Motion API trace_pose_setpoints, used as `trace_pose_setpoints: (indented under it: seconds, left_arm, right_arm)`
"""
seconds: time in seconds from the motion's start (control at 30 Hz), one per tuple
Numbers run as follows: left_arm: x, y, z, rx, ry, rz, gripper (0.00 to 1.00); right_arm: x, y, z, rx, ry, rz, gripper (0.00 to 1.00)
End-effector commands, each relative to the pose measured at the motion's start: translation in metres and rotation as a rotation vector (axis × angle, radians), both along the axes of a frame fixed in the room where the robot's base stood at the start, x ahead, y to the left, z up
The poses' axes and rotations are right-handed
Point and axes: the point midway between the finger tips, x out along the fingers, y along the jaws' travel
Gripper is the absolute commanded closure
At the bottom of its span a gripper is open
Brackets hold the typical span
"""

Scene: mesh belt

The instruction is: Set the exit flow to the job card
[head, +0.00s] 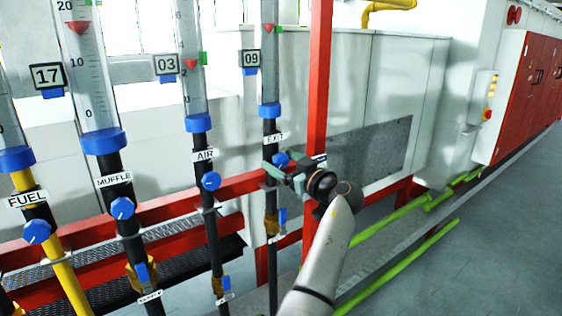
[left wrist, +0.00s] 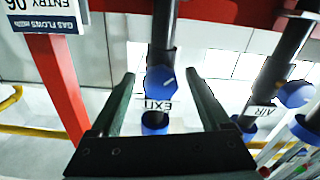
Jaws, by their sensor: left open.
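The EXIT flow meter is a clear tube (head: 269,85) with a red float (head: 268,28) near a green side marker (head: 279,29). Its display (head: 250,58) reads 09. The EXIT label (head: 274,138) sits above a blue knob (head: 281,159). My left gripper (head: 284,173) is open at this knob. In the left wrist view the knob (left wrist: 160,79) shows between the open fingers, and I see no clear contact. A card headed GAS FLOWS (left wrist: 45,20) appears upside down there, with ENTRY 06 readable and the rest cut off. My right gripper is not in view.
AIR (head: 205,155), MUFFLE (head: 114,180) and FUEL (head: 27,200) meters stand to the left with their own blue knobs. A red post (head: 318,90) rises just right of the EXIT pipe. Red rails (head: 160,212) run behind the pipes. Open floor lies at right.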

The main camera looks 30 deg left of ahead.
Motion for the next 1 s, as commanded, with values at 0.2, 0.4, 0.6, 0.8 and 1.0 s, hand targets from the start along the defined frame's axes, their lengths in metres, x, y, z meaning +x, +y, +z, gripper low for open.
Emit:
trace_pose_setpoints:
  seconds: [0.2, 0.4, 0.6, 0.8, 1.0]
  left_arm:
    - [0.0, 0.0, -0.0001, 0.0, 0.0, 0.0, 0.36]
    - [0.0, 0.0001, 0.0, 0.0, 0.0, 0.0, 0.59]
    - [0.0001, 0.0002, 0.0, 0.0, 0.0, 0.0, 0.81]
    - [0.0001, 0.0002, 0.0001, 0.0, 0.0, -0.001, 1.0]
    - [0.0, 0.0003, 0.0, 0.005, 0.008, -0.001, 1.0]
  right_arm:
    - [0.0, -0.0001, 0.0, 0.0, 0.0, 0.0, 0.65]
    - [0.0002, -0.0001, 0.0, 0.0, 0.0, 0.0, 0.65]
    - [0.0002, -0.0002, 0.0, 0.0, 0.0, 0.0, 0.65]
    - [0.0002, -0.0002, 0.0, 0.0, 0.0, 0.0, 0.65]
    - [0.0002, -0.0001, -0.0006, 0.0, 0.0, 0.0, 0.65]
